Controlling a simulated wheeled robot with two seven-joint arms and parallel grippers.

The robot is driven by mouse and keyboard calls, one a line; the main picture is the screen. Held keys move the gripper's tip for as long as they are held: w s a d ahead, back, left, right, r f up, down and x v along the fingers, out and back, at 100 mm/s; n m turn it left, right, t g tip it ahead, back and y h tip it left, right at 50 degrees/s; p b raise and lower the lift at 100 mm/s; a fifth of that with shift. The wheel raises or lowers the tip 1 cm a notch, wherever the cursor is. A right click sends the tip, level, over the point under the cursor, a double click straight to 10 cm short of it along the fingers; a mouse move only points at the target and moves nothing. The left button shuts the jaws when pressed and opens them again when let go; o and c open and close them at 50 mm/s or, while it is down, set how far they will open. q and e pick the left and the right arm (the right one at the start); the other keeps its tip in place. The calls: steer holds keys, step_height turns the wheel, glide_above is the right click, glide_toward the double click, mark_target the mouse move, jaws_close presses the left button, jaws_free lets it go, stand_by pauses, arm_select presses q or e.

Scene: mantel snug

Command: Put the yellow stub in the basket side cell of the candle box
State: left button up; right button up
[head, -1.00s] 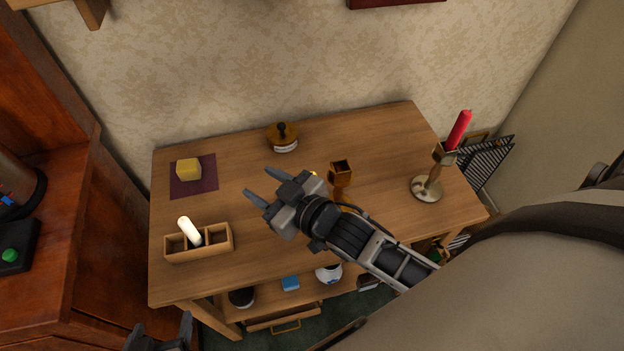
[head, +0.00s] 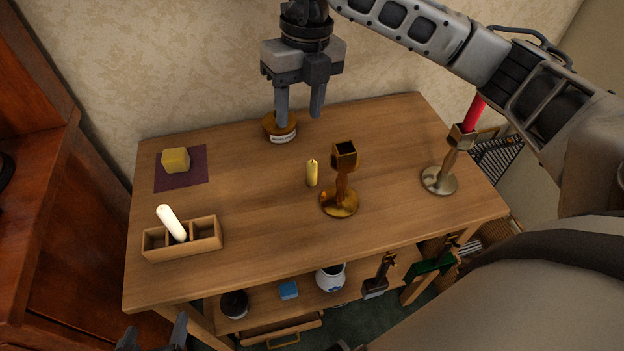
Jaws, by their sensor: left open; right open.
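The yellow stub (head: 312,173) stands upright on the table, just left of the brass candlestick (head: 339,201). The wooden candle box (head: 208,248) is at the table's front left. A white candle (head: 170,222) leans in what looks like its middle cell; the right cell appears empty. My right gripper (head: 300,118) is open and empty, pointing down at the table's back edge, behind the stub. One finger overlaps the brass-lidded jar (head: 269,128); I cannot tell whether they touch. My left gripper (head: 153,333) is open at the bottom left edge, mostly out of frame.
A yellow block (head: 176,160) sits on a purple mat (head: 194,180) at the back left. A pewter candlestick (head: 438,181) with a red candle (head: 474,112) stands at the right. A wicker basket (head: 498,234) seems to be beyond the table's right end.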

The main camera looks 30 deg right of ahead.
steer(key=d+h, duration=0.1)
steer(key=d, duration=0.2)
glide_above(312, 163)
steer(key=shift+m+h, duration=0.3)
steer(key=shift+m, duration=0.1)
steer(key=f, duration=0.9)
steer(key=shift+w+d+f, duration=0.1)
steer(key=shift+d, duration=0.2)
steer(key=shift+a+f+p, duration=0.15)
steer(key=shift+f, duration=1.25)
steer(key=shift+a+f+p, duration=0.1)
steer(key=shift+f+p, duration=0.05)
steer(key=shift+f, duration=1.2)
steer(key=shift+c, duration=0.4)
jaws_close()
